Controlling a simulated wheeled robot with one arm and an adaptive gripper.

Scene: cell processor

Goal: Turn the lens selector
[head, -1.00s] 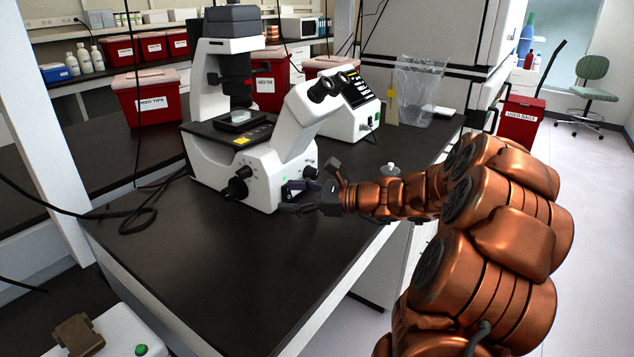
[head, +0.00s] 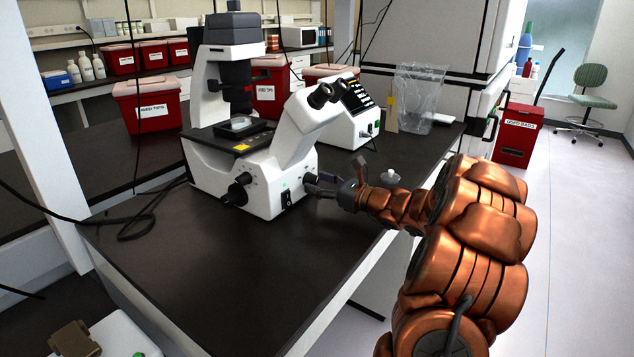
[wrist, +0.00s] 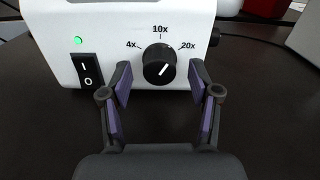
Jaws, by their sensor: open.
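The lens selector (wrist: 159,64) is a round black knob on the front of the white microscope (head: 262,183). In the wrist view it has the marks 4x, 10x and 20x around it, and its white line points to the upper right, roughly toward 20x. My gripper (wrist: 160,84) is open, with one finger to the left of the knob and the other to the right. The fingertips look apart from the knob; the exact depth gap is hard to tell. In the head view my gripper (head: 322,186) is at the microscope's right face, and the selector is hidden there.
A black power switch (wrist: 87,70) and a green light (wrist: 78,41) lie left of the knob. A black focus knob (head: 238,189) sticks out of the microscope's side. The dark bench top (head: 240,250) in front is clear. A small white-topped item (head: 390,177) stands behind my arm.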

